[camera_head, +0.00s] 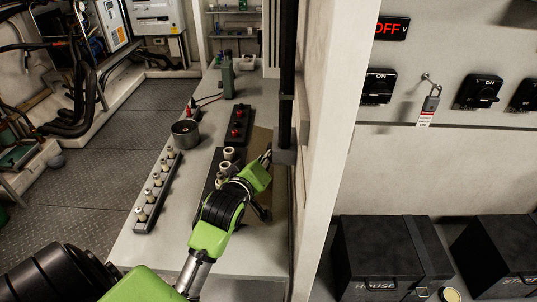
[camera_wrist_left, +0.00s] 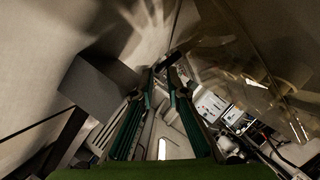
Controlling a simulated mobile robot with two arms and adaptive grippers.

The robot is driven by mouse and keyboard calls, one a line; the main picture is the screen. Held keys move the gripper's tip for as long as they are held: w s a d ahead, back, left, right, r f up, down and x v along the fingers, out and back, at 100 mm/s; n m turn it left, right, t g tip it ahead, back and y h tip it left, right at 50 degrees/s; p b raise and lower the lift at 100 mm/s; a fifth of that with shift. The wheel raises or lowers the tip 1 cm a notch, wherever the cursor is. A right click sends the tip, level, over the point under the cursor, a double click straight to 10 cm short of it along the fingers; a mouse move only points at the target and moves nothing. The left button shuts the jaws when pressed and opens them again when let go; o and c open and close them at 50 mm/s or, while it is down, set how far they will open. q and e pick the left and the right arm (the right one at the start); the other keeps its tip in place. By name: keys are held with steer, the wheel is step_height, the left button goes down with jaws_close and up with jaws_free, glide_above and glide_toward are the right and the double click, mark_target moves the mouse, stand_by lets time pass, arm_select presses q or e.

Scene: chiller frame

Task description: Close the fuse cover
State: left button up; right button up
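My left gripper (camera_head: 265,157) reaches over the bench from below, its tips close to the dark vertical post. In the left wrist view its two long green-edged fingers (camera_wrist_left: 167,75) run close together toward the tips. A narrow gap seems to show, but I cannot tell whether they are open or shut. A brownish see-through panel, apparently the fuse cover (camera_head: 279,203), stands beside the gripper, partly hidden by it. In the left wrist view the see-through cover (camera_wrist_left: 240,62) spreads at upper right. A black fuse block with cream fuses (camera_head: 226,167) lies partly hidden under my arm. My right gripper is not in view.
A black block with red parts (camera_head: 238,125) lies behind. The dark post (camera_head: 286,100) and pale wall edge (camera_head: 325,140) bound the right side.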

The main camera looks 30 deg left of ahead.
arm_select(q)
steer(key=shift+x, duration=1.55)
jaws_close()
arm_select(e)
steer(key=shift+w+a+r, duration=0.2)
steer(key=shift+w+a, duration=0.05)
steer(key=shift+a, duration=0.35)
arm_select(q)
steer(key=shift+r+p, duration=0.1)
steer(key=shift+p, duration=0.2)
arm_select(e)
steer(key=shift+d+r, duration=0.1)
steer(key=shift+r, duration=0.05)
